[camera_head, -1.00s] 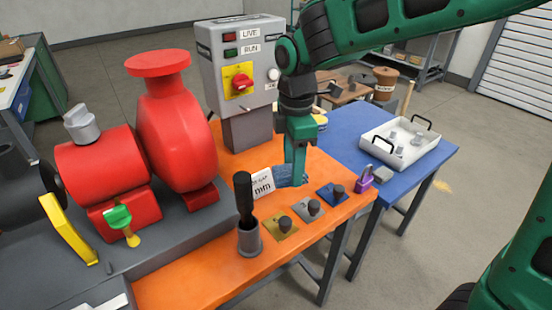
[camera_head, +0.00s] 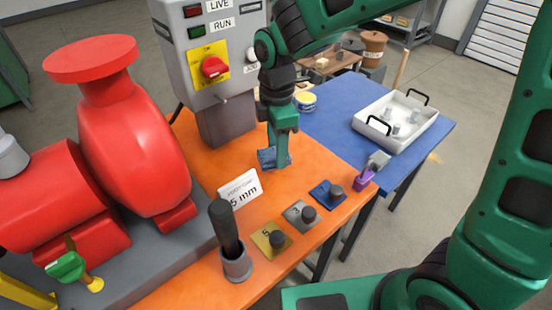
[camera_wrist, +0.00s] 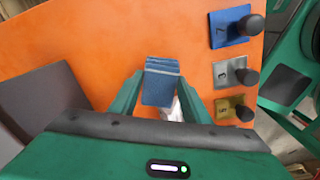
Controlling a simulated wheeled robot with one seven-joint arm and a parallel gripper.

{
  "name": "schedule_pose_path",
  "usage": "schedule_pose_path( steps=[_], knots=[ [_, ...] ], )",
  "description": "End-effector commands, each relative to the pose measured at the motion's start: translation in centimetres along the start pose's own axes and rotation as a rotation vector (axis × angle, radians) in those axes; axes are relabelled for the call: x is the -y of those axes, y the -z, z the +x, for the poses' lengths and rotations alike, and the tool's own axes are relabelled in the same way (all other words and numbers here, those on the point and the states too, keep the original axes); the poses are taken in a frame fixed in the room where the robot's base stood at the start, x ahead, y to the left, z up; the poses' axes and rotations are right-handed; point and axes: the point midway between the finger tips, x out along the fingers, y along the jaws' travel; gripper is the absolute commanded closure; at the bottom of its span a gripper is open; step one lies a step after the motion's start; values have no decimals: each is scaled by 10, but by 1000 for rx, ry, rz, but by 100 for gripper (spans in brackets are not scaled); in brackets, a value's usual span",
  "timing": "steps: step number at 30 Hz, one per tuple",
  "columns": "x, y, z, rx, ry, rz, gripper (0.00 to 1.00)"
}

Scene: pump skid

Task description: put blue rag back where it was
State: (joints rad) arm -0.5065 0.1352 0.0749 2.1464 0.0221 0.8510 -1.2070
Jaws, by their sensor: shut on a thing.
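The blue rag (camera_head: 266,158) is between the fingers of my gripper (camera_head: 279,163), low over the orange tabletop behind the white card. Whether the rag touches the tabletop I cannot tell. In the wrist view the rag (camera_wrist: 161,82) shows as a folded blue block clamped between both fingertips of my gripper (camera_wrist: 160,88). My gripper is shut on it. Part of the rag is hidden by the fingers in the head view.
A white card reading "5 mm" (camera_head: 240,188) stands in front. Plates with black knobs, yellow (camera_head: 265,240), grey (camera_head: 296,214) and blue (camera_head: 322,192), lie along the edge. A grey control box (camera_head: 215,60) and red pump (camera_head: 130,130) stand left. A white tray (camera_head: 385,139) sits on the blue table.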

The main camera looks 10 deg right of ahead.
Motion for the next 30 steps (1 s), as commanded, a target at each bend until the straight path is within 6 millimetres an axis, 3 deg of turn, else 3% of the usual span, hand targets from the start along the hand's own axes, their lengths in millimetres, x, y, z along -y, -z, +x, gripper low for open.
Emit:
schedule_pose_path(
  steps=[11, 22, 23, 24, 30],
  knots=[
    [1, 2, 38, 1, 2, -4, 85],
    [0, 2, 42, 0, 0, -3, 85],
    [0, 2, 41, 0, -1, -3, 50],
    [0, 2, 41, 0, -1, -3, 40],
    [0, 2, 41, 0, -1, -3, 38]
  ],
)
